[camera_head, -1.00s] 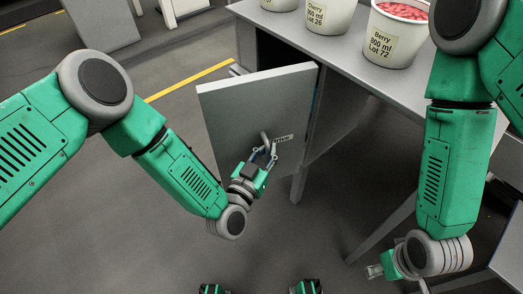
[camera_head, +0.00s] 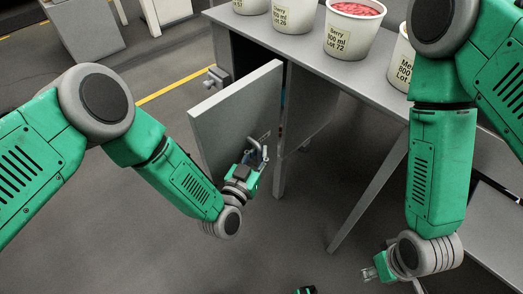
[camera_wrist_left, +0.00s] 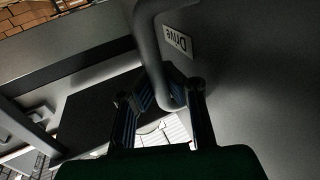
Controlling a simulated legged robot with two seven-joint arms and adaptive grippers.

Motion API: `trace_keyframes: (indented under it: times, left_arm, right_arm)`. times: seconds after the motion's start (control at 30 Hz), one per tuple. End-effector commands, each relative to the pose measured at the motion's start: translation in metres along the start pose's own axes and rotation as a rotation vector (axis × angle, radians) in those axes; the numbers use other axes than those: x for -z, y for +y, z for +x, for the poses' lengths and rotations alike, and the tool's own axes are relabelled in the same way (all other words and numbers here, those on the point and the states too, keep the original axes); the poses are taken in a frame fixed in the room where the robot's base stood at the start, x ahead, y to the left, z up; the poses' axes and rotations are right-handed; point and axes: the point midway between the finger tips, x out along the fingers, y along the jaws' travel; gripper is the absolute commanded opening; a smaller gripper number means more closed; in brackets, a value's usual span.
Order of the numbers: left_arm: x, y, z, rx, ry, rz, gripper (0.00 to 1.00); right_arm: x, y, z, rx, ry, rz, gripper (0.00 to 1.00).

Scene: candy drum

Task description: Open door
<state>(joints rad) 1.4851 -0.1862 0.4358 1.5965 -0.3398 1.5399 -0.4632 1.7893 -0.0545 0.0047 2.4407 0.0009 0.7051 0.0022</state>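The grey door (camera_head: 225,115) stands swung out from the cabinet under the steel table, its inside partly uncovered. Its curved metal handle (camera_head: 264,152) is on the door face, and in the left wrist view the handle (camera_wrist_left: 150,35) runs down between my fingers. A "Drive" label (camera_wrist_left: 180,40) is beside it. My left gripper (camera_head: 250,158) is at the handle; in the left wrist view its fingers (camera_wrist_left: 166,80) bend inward around the bar, seemingly closed on it. My right gripper (camera_head: 370,273) is low at the right, away from the door; its finger opening is too small to judge.
The steel table (camera_head: 300,60) carries several white tubs, among them a Berry tub (camera_head: 350,38) with red contents. A slanted table leg (camera_head: 368,195) stands right of the cabinet. The floor (camera_head: 140,240) left of the door is clear, with a yellow line (camera_head: 165,93).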

Motion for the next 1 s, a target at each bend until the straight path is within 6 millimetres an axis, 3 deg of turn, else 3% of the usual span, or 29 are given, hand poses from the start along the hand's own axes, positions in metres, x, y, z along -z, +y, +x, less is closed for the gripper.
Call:
trace_keyframes:
  times: [0.03,0.27,0.3,0.4,0.77,1.0]
  left_arm:
    - [-0.008,0.004,-0.008,-0.009,-0.021,-0.004,0.00]
    - [-0.008,0.006,-0.007,-0.010,-0.022,-0.003,0.00]
    - [-0.008,0.006,-0.007,-0.010,-0.022,-0.003,0.04]
    - [-0.008,0.006,-0.006,-0.010,-0.021,-0.003,0.33]
    - [-0.005,0.007,-0.005,-0.008,-0.017,0.001,0.33]
    - [-0.006,0.006,-0.044,-0.009,-0.021,-0.001,0.33]
  right_arm:
    - [0.000,0.000,0.000,0.000,0.000,0.000,0.40]
    - [0.000,0.000,0.000,0.000,0.000,0.000,0.40]
    - [0.000,0.000,0.000,0.000,0.000,0.000,0.40]
    - [0.000,0.000,0.000,0.000,0.000,0.000,0.40]
    - [-0.002,0.000,-0.001,0.000,0.002,0.000,0.40]
    - [-0.002,0.000,-0.001,0.000,0.003,0.000,0.40]
